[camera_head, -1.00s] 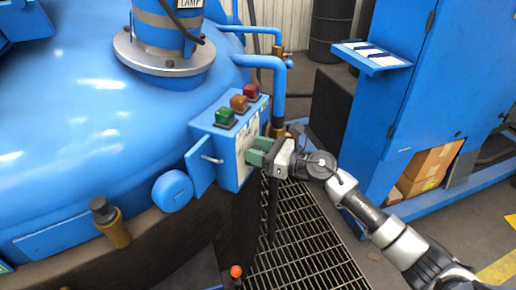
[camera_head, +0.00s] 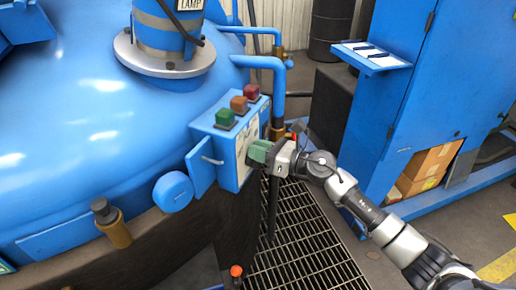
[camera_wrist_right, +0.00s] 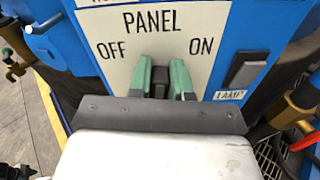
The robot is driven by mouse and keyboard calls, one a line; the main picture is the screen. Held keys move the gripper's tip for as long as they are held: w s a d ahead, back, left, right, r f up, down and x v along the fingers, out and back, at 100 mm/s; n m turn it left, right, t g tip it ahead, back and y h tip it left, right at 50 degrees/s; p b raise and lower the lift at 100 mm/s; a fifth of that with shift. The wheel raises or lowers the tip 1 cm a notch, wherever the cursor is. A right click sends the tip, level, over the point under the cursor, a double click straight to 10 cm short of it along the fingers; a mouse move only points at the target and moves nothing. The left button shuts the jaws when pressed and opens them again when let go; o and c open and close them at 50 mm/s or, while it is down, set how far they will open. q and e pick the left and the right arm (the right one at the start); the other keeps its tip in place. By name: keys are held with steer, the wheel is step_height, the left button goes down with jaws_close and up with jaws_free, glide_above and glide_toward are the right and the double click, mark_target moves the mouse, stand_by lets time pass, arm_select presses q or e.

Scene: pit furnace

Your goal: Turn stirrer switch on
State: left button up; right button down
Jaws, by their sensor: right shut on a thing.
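The blue control box (camera_head: 236,122) stands on the side of the big blue vessel. Its white panel face (camera_wrist_right: 120,68) reads "PANEL", with "OFF" on the left and "ON" on the right. My right gripper (camera_head: 257,152) is at this face, its green fingers (camera_wrist_right: 161,82) between the two words. They are closed around a small dark switch knob (camera_wrist_right: 159,83), mostly hidden by the fingers and gripper body. Whether the knob leans to either side I cannot tell. My left gripper is not in view.
Green (camera_head: 225,117), orange (camera_head: 239,104) and red (camera_head: 251,91) buttons sit on top of the box. A dark rocker switch (camera_wrist_right: 245,69) above a "LAMP" label is right of "ON". Blue pipes (camera_head: 277,85) rise behind the box. A floor grating (camera_head: 300,250) lies below.

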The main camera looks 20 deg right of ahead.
steer(key=shift+w+d+f+m+p, duration=0.15)
steer(key=shift+m+p, duration=0.35)
steer(key=shift+m, duration=0.65)
steer(key=shift+w+d+f+m+p, duration=0.1)
steer(key=shift+w+d+m+p, duration=0.3)
steer(key=shift+m, duration=0.8)
steer(key=shift+w+f+m+p, duration=0.1)
steer(key=shift+m+p, duration=0.5)
steer(key=shift+m, duration=0.55)
steer(key=c, duration=1)
jaws_free()
steer(key=shift+c, duration=0.2)
steer(key=b+v, duration=0.1)
steer(key=v, duration=1)
steer(key=shift+b, duration=0.4)
